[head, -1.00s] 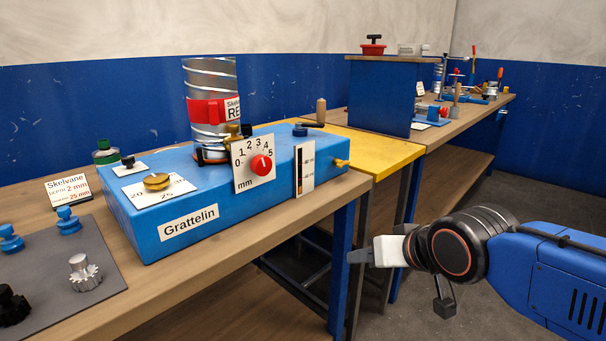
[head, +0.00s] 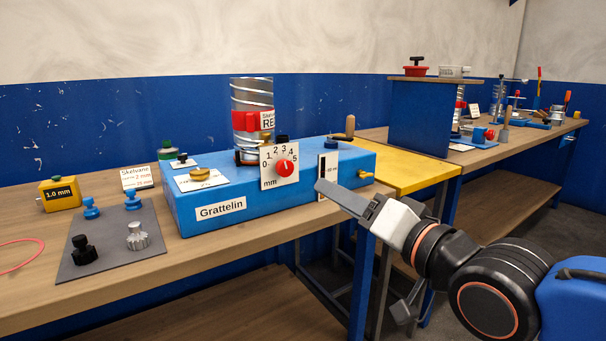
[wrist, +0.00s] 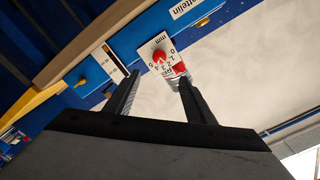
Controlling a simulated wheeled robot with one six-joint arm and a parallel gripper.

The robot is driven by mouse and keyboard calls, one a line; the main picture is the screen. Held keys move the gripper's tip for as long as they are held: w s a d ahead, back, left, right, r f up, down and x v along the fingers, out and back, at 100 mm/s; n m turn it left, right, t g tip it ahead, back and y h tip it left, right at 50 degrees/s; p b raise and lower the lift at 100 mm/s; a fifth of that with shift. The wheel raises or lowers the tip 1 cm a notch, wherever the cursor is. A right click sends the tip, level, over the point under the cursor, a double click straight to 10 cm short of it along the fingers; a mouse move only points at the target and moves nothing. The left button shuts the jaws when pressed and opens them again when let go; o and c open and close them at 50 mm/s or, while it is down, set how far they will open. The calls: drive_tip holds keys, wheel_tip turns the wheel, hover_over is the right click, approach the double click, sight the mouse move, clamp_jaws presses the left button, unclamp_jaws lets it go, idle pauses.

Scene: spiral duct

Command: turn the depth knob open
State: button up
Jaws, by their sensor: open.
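The depth knob is a red round knob (head: 285,168) on a white dial plate (head: 268,180) marked 0 to 5 and mm, on the front of the blue Grattelin machine (head: 330,163). In the wrist view the red knob (wrist: 159,57) shows upside down beyond the fingers, between them in the picture. My gripper (head: 322,187) is in front of the machine, to the right of the knob and apart from it. In the wrist view my gripper (wrist: 158,82) has its two fingers spread with nothing between them. The knob's exact pointer setting is too small to read.
A spiral duct with a red band (head: 245,121) stands on the machine. A brass knob (head: 200,174) sits on its top left. A grey mat (head: 108,245) with several knobs lies left. A black-and-white gauge (head: 327,175) is beside the dial. The space before the bench is free.

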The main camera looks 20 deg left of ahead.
sight(287, 170)
drive_tip(key=x, duration=1.7)
drive_tip(key=shift+w, duration=0.2)
drive_tip(key=c, duration=1.1)
